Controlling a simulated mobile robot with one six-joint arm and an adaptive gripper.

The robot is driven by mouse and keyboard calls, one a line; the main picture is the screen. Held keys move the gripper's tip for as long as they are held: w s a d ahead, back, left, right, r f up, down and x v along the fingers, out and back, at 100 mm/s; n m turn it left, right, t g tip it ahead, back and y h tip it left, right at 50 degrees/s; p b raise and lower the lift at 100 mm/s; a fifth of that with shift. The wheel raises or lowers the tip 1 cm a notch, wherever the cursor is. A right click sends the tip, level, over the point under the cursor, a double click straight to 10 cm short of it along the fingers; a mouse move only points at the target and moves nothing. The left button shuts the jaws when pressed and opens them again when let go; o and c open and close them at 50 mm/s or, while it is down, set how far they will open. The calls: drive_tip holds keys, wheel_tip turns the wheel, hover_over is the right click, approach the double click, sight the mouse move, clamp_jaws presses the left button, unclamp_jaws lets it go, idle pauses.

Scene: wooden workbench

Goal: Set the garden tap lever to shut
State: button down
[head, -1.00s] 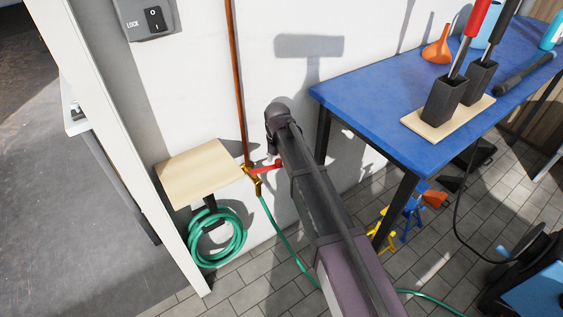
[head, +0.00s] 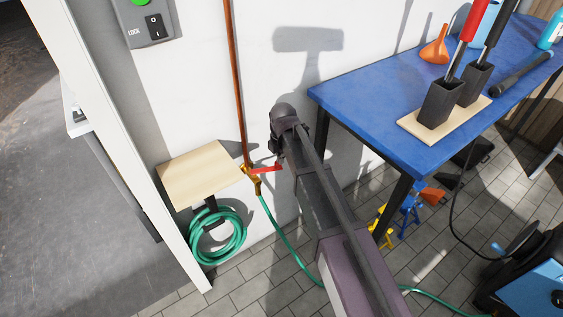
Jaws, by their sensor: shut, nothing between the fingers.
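The garden tap (head: 251,177) is brass and sits at the foot of a copper pipe on the white wall. Its red lever (head: 266,169) points right, across the line of the pipe, and its right end is close to my arm. My gripper (head: 275,147) shows only as a small dark part at the end of my arm, just above the lever. It is shut and holds nothing. My arm hides most of it, and I cannot tell whether it touches the lever.
A wooden shelf (head: 196,172) is left of the tap, with a coiled green hose (head: 218,254) below. The blue workbench (head: 375,108) stands close to the right of my arm. A grey switch box (head: 152,27) hangs upper left.

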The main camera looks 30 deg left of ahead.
drive_tip(key=s+d+r+m+t+y+p, duration=0.1)
drive_tip(key=s+d+r+m+p, duration=0.1)
drive_tip(key=m, duration=0.8)
drive_tip(key=s+d+r+m+y+p, duration=0.1)
drive_tip(key=s+d+r+m+p, duration=0.2)
drive_tip(key=m, duration=0.7)
wheel_tip(320, 180, up, 3)
drive_tip(key=shift+d+f+t+y+p, duration=0.1)
drive_tip(key=shift+d+t+y+p, duration=0.3)
drive_tip(key=shift+d+p, duration=0.5)
drive_tip(key=shift+w+d+f+b, duration=0.1)
drive_tip(key=shift+b, duration=0.25)
drive_tip(key=shift+w+a+f+b, duration=0.65)
drive_tip(key=shift+a+f+b, duration=0.4)
drive_tip(key=shift+f+b, duration=0.55)
drive_tip(key=shift+w+a+f+b, duration=0.65)
drive_tip(key=shift+a+f+b, duration=0.35)
drive_tip(key=shift+f+b, duration=0.55)
drive_tip(key=shift+w+a+f+b, duration=0.65)
drive_tip(key=shift+a+f+b, duration=0.4)
drive_tip(key=shift+f+b, duration=0.55)
